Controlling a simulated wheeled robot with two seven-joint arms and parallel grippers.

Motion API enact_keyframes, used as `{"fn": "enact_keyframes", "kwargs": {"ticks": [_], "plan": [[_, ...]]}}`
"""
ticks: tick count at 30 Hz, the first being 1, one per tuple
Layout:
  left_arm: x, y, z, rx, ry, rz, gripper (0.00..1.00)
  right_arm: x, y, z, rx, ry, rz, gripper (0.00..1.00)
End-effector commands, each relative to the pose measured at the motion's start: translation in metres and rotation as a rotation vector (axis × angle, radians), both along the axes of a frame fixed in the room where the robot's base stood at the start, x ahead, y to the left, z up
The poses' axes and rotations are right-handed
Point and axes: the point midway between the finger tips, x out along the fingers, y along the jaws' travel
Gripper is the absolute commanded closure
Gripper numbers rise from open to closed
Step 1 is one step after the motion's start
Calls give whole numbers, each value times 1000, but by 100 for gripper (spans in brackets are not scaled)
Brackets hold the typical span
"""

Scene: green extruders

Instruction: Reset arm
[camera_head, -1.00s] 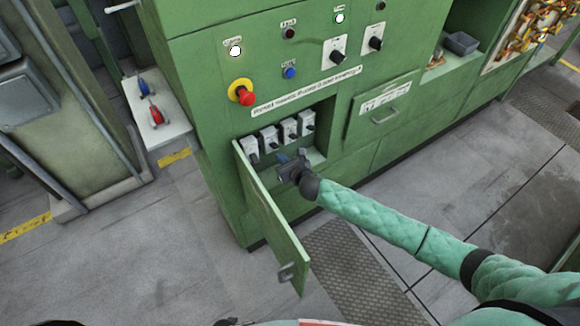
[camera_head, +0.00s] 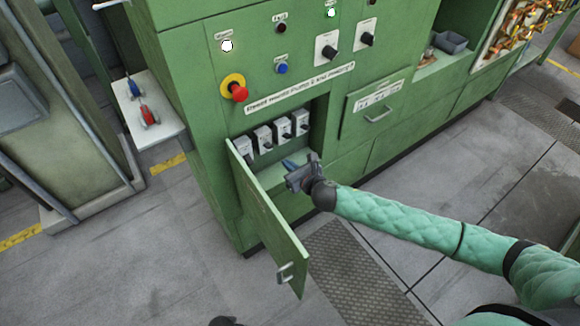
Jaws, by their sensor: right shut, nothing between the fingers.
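My right arm, in a quilted green sleeve, comes in from the lower right in the head view. Its gripper (camera_head: 290,168) is shut and empty, in front of the open compartment in the green machine (camera_head: 190,110). Several grey switch boxes (camera_head: 263,138) stand in a row inside the compartment, behind and above the gripper. The gripper looks apart from them. The compartment door (camera_head: 265,218) hangs open to the left of the gripper and below it.
A red emergency button (camera_head: 239,93), a blue button (camera_head: 282,68) and dark knobs are on the panel above. A shelf (camera_head: 160,130) with a red and a blue tool juts out at left. A closed drawer (camera_head: 372,107) is right of the compartment. The floor in front is mostly clear.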

Motion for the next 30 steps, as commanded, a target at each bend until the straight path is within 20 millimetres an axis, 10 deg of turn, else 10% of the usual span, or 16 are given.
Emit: {"fn": "enact_keyframes", "kwargs": {"ticks": [21,30], "plan": [[0,0,2,-1,2,2,83,-3,-2,4,12,7,-4,100],[0,0,2,-1,2,1,83,-1,-7,0,327,201,-151,100]]}}
